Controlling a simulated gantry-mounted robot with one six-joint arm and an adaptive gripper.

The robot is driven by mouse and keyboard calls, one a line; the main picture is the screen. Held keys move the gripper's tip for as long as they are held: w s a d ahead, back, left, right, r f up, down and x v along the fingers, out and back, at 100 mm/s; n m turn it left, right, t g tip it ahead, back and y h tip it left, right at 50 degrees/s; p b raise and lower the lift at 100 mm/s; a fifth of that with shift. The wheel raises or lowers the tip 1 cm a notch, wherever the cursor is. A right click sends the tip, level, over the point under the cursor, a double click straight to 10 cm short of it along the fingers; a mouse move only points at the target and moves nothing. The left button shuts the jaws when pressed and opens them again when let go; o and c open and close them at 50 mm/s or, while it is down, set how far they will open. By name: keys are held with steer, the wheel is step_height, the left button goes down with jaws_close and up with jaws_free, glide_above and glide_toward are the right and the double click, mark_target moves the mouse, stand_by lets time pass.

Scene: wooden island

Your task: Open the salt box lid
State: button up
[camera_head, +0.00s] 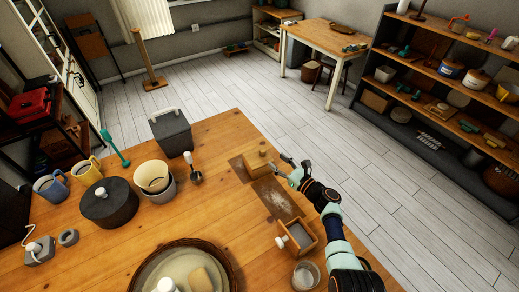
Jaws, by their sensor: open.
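My gripper (287,168) is open and empty, its fingers pointing left over the far right part of the wooden island (205,235). Just left of the fingertips is a small light-wood box (257,163). A gap seems to lie between them. A second wooden box (304,243) with a dark grey top and a pale knob (281,242) sits nearer, left of my arm. I cannot tell for certain which of these is the salt box; both look closed.
A dark lidded bin (172,134), a cream bowl (153,177), a dark round pot (109,203) and mugs (87,171) stand to the left. A wicker tray (232,270) and small glass jar (305,275) are in front. The island's right edge runs close beneath my arm.

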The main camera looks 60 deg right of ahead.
mark_target(265, 152)
steer(key=shift+w+f+b, duration=0.15)
steer(key=shift+w+b, duration=0.25)
steer(key=shift+b, duration=0.15)
steer(key=b+x, duration=0.5)
steer(key=x, duration=0.1)
steer(key=shift+f, duration=0.1)
steer(key=shift+w+d+r+b, duration=0.15)
steer(key=shift+w+r+b, duration=0.15)
steer(key=shift+w+b, duration=0.15)
jaws_close()
